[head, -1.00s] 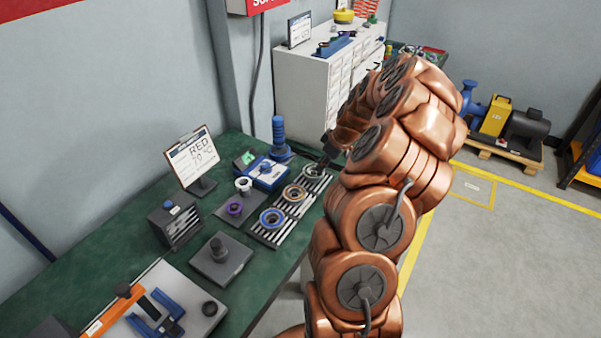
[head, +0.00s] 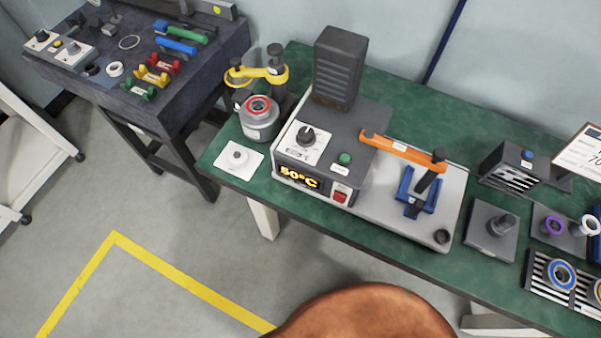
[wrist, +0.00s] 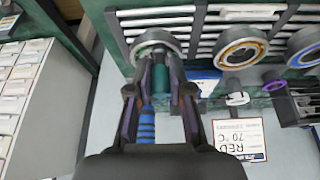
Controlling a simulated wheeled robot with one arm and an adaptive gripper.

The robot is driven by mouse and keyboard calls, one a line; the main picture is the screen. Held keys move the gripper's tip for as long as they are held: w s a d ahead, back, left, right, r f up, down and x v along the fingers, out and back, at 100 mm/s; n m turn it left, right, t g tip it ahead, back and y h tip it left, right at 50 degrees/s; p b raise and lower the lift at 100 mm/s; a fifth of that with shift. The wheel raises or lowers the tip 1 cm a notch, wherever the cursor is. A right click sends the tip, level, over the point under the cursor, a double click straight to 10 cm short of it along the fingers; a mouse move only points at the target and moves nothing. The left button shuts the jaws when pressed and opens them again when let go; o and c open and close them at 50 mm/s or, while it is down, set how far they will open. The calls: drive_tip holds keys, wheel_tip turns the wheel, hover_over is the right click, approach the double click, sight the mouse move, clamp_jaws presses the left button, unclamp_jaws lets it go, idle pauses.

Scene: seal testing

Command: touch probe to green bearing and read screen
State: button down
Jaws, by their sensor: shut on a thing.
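In the head view, my gripper and the green bearing are out of frame.
An orange-ringed bearing (wrist: 242,46) sits beside the green one; a blue-ringed bearing (head: 561,274) is also on the rack. A card reading RED 70 °C (wrist: 240,138) stands behind. The heater (head: 299,178) reads 50°C. A red-ringed bearing (head: 258,105) sits on a grey pot.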

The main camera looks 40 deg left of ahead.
drive_tip(key=c, duration=1)
unclamp_jaws()
drive_tip(key=shift+r, duration=0.1)
wheel_tip(320, 180, up, 7)
drive_tip(key=shift+f+b, duration=0.1)
drive_tip(key=shift+b, duration=0.75)
